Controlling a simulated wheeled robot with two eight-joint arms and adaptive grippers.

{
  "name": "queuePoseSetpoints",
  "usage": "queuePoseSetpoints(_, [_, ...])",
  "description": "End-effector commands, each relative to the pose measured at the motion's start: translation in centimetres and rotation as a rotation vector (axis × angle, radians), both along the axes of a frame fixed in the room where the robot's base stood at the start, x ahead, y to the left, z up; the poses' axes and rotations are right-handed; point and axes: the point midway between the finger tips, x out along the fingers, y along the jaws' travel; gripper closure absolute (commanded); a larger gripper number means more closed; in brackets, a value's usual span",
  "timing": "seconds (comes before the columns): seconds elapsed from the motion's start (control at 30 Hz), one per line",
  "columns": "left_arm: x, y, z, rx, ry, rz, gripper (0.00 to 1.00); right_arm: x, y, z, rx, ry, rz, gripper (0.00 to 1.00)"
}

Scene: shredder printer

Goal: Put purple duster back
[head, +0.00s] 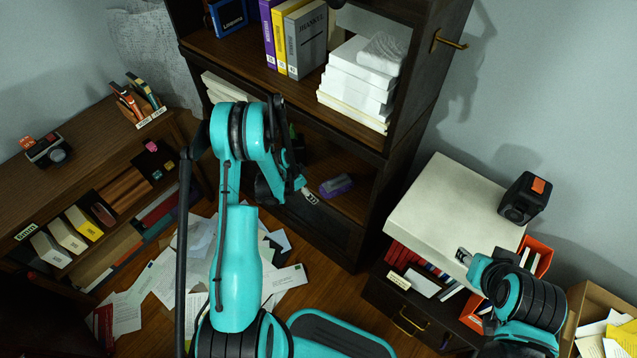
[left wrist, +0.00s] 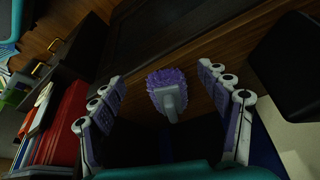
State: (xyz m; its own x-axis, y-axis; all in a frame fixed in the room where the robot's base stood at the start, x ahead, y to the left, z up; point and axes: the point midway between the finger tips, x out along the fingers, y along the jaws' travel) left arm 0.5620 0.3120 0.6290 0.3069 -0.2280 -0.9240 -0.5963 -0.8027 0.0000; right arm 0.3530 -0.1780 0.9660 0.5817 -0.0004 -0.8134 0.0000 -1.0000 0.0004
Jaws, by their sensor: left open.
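The purple duster (head: 337,186) lies on the lower shelf of the dark bookcase in the head view. In the left wrist view the duster (left wrist: 165,78) shows its fluffy purple head, with a grey handle pointing towards my palm. My left gripper (head: 308,194) is just left of the duster in the head view. In the left wrist view its fingers (left wrist: 160,74) are spread wide, with the duster in the gap between them and no visible contact. My right gripper (head: 464,256) is over the front edge of the white-topped cabinet, apart from the duster; its fingers are too small to read.
The bookcase (head: 368,158) has an upper shelf with books and a white paper stack (head: 358,82). A low shelf unit (head: 75,165) stands left. Papers (head: 200,262) litter the floor. A white-topped cabinet (head: 455,205) with a black device (head: 523,198) stands right.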

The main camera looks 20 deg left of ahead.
Motion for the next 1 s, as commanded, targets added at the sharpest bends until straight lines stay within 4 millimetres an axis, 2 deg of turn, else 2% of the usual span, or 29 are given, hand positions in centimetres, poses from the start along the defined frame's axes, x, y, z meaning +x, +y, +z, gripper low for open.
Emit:
queuePoseSetpoints(0.07, [-0.3, 0.2, 0.4, 0.001, -0.001, 0.003, 0.24, 0.0, 0.0, 0.1, 0.0, 0.0, 0.0, 0.6])
queuePoseSetpoints(0.17, [-0.2, -0.1, 2.4, 0.004, -0.001, 0.022, 0.24, 0.0, 0.0, 0.1, 0.0, 0.0, 0.0, 0.6])
queuePoseSetpoints(0.27, [0.1, -1.0, 6.4, 0.013, -0.002, 0.066, 0.24, 0.0, 0.0, 0.1, 0.0, 0.0, 0.0, 0.6])
queuePoseSetpoints(0.33, [0.1, -1.9, 9.9, 0.02, -0.007, 0.108, 0.24, 0.0, 0.0, 0.1, 0.0, 0.0, 0.0, 0.6])
queuePoseSetpoints(0.47, [-0.9, -3.9, 16.3, 0.029, -0.02, 0.192, 0.24, 0.0, 0.0, 0.1, 0.0, 0.0, 0.0, 0.6])
queuePoseSetpoints(0.6, [-3.1, -6.1, 22.2, 0.031, -0.043, 0.281, 0.24, 0.0, 0.0, 0.1, 0.0, 0.0, 0.0, 0.6])
queuePoseSetpoints(0.7, [-5.3, -7.7, 25.8, 0.028, -0.063, 0.341, 0.24, 0.0, 0.0, 0.1, 0.0, 0.0, 0.0, 0.6])
queuePoseSetpoints(0.9, [-10.8, -10.4, 31.0, 0.009, -0.115, 0.455, 0.24, 0.0, 0.0, 0.1, 0.0, 0.0, 0.0, 0.6])
queuePoseSetpoints(1.0, [-13.8, -11.5, 32.6, -0.008, -0.143, 0.508, 0.24, 0.0, 0.0, 0.1, 0.0, 0.0, 0.0, 0.6])
